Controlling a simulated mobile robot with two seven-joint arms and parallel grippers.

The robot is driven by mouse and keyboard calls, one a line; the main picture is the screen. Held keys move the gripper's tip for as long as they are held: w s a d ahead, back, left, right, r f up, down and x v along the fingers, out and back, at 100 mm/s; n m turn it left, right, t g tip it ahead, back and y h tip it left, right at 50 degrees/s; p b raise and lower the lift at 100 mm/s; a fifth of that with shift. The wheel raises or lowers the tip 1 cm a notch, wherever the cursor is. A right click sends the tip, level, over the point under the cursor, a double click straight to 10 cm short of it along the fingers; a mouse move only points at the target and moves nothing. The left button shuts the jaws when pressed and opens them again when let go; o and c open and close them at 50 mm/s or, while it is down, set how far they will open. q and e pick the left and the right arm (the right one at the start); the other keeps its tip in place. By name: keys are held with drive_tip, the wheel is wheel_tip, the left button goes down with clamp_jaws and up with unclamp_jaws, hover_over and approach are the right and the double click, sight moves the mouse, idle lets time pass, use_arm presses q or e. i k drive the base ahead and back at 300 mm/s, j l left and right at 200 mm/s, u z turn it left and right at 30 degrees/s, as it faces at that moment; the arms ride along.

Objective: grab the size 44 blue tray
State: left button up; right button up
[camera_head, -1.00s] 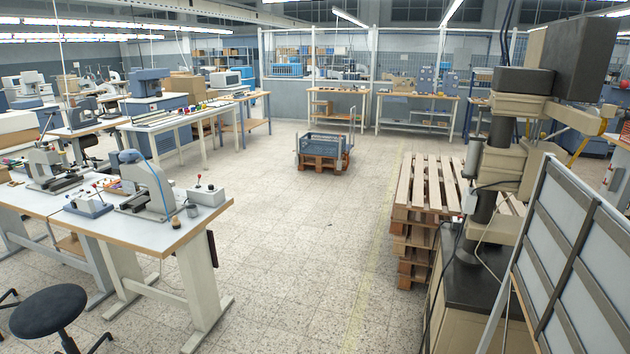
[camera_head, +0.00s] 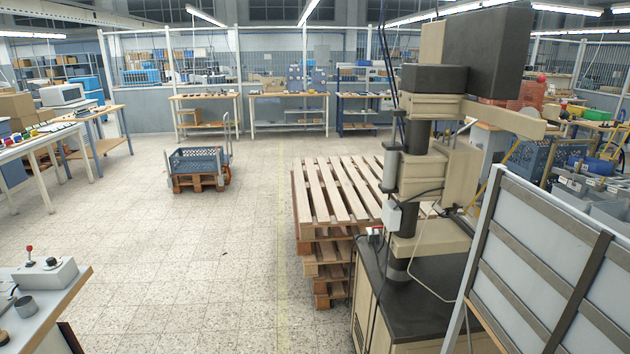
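A blue crate-like tray (camera_head: 195,160) sits on a small wooden pallet with a cart handle, on the floor at middle left. Another blue crate (camera_head: 530,160) shows at the right, partly hidden behind the machine. No size number can be read on either, so I cannot tell which one is size 44. Neither of my grippers is in view.
A stack of wooden pallets (camera_head: 335,195) stands at centre. A beige column machine (camera_head: 440,180) and a framed panel (camera_head: 550,255) block the right. A workbench corner (camera_head: 50,305) is at lower left. Tiled floor (camera_head: 190,255) is clear between.

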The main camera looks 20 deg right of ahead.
sight(595, 167)
drive_tip(key=i, duration=1.6)
drive_tip(key=i+l+u, duration=0.1)
drive_tip(key=i, duration=2.3)
drive_tip(key=i+j+z, duration=0.15)
drive_tip(key=i, duration=0.65)
drive_tip(key=i+z, duration=0.35)
drive_tip(key=i, duration=1.2)
drive_tip(key=i+j, duration=0.1)
drive_tip(key=i, duration=1.55)
drive_tip(key=i+z, duration=0.15)
drive_tip(key=i, duration=0.65)
drive_tip(key=i+j+z, duration=0.15)
drive_tip(key=i, duration=0.65)
drive_tip(key=i+z, duration=0.4)
drive_tip(key=i, duration=0.3)
drive_tip(key=i+j+z, duration=0.1)
drive_tip(key=i+z, duration=0.25)
drive_tip(key=i, duration=0.4)
drive_tip(key=i+l, duration=0.1)
drive_tip(key=i, duration=0.7)
drive_tip(key=i+l, duration=0.1)
drive_tip(key=i, duration=0.65)
